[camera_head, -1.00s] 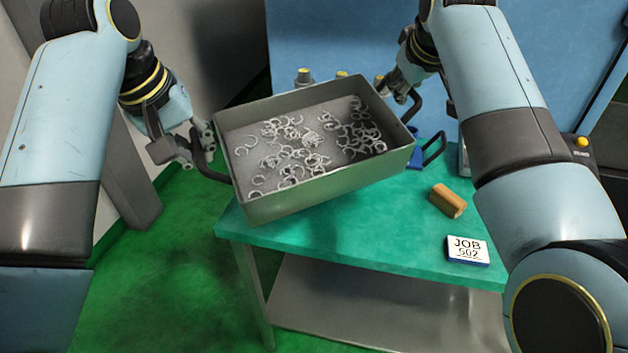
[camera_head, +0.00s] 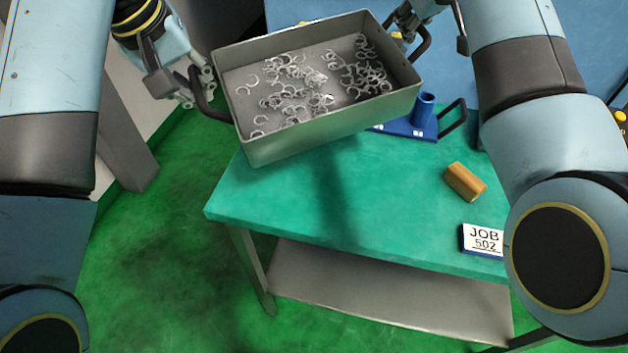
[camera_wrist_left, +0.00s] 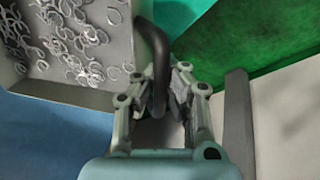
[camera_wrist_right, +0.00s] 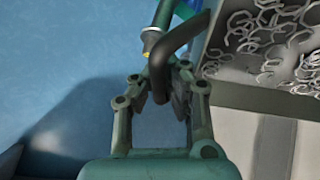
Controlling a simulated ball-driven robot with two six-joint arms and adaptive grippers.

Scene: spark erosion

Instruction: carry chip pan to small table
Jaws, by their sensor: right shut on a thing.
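The chip pan (camera_head: 330,120) is a grey rectangular metal tray with many curled metal chips in it. It hangs in the air, turned at an angle, above the far left part of the green-topped small table (camera_head: 300,215). My left gripper (camera_head: 193,90) is shut on the pan's left black handle; the handle also shows between the fingers in the left wrist view (camera_wrist_left: 160,95). My right gripper (camera_head: 412,27) is at the handle on the far right side. In the right wrist view its fingers (camera_wrist_right: 165,90) are shut on that handle.
On the table are a blue holder (camera_head: 422,112) beside a black loop handle, a tan wooden block (camera_head: 465,182) and a JOB 502 sign (camera_head: 482,241). The table's near left top is clear. A blue panel (camera_head: 340,12) stands behind.

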